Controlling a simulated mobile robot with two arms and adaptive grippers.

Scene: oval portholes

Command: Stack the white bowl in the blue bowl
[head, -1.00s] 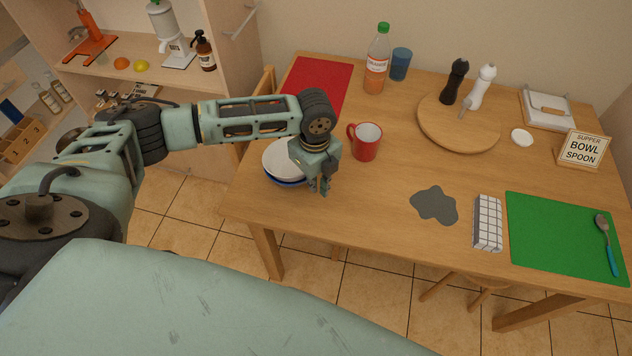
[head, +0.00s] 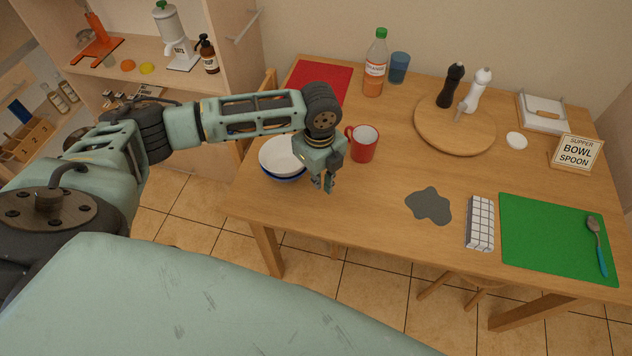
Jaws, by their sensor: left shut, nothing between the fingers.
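The white bowl (head: 279,155) sits in the blue bowl (head: 284,178) near the left edge of the wooden table. Only the blue bowl's lower rim shows below the white one. My left gripper (head: 325,186) is just right of the bowls, pointing down, with its fingers together and nothing between them. Its wrist hides a little of the white bowl's right side. My right gripper is not in view.
A red mug (head: 363,144) stands close to the right of my left gripper. A grey spill (head: 429,205), a checkered cloth (head: 480,222) and a green mat (head: 555,245) with a spoon (head: 597,246) lie farther right. A bottle (head: 375,64) stands behind.

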